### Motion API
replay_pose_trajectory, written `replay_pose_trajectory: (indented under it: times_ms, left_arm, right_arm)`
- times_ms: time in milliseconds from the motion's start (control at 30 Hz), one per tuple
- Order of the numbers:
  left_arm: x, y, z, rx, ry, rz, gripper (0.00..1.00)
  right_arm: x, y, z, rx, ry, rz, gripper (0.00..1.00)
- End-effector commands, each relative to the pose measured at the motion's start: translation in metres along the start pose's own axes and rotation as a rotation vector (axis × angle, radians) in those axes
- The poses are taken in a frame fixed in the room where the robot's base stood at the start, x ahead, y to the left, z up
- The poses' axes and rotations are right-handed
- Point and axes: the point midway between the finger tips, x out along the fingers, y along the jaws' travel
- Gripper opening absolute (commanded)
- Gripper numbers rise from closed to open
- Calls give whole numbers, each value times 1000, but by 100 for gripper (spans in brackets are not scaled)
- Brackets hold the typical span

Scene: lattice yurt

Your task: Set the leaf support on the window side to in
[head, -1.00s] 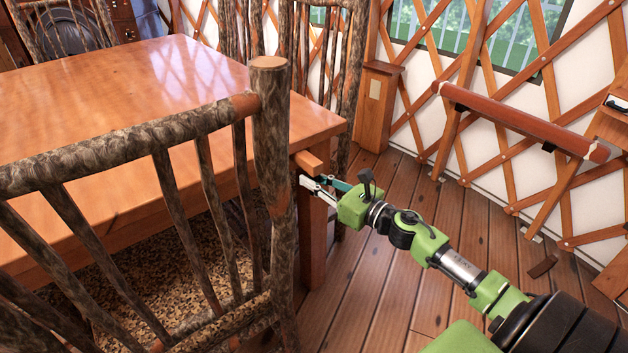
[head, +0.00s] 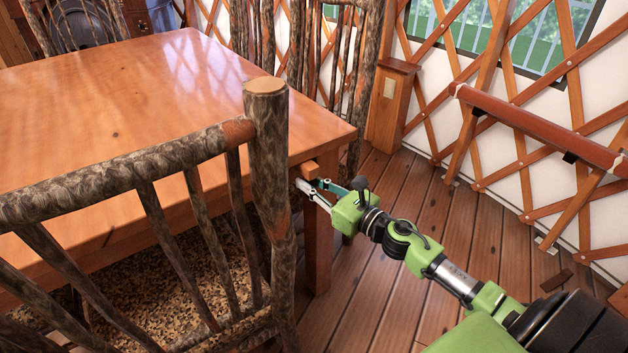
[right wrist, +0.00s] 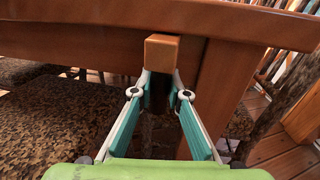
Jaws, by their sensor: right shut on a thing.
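The leaf support (head: 311,169) is a short wooden bar whose end sticks out a little from under the edge of the wooden table (head: 130,85), near its right corner. In the right wrist view its square end (right wrist: 162,53) shows just below the tabletop's edge. My right gripper (head: 318,187) is at the support, with its fingers shut on it from the room side. In the right wrist view my right gripper (right wrist: 160,88) has its fingertips at the bar's lower part, which they partly hide. My left gripper is not in view.
A rustic log chair (head: 268,150) stands close left of my right gripper. Another chair (head: 360,90) is beyond the table corner. A wooden post box (head: 393,105) and the lattice wall with a window (head: 520,35) stand to the right. The floor (head: 400,290) between is open.

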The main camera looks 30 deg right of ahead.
Motion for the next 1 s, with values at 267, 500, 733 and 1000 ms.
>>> replay_pose_trajectory:
  times_ms: [267, 500, 733, 1000]
  left_arm:
    - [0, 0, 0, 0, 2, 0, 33]
    - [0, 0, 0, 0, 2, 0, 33]
    - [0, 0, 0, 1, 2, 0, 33]
    - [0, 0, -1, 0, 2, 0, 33]
  right_arm:
    - [1, -3, 3, -2, -5, -6, 33]
    - [1, -2, 2, -2, -4, -4, 33]
    - [-12, -1, 0, 1, -2, -4, 33]
    - [-56, -1, 0, 1, 0, -4, 33]
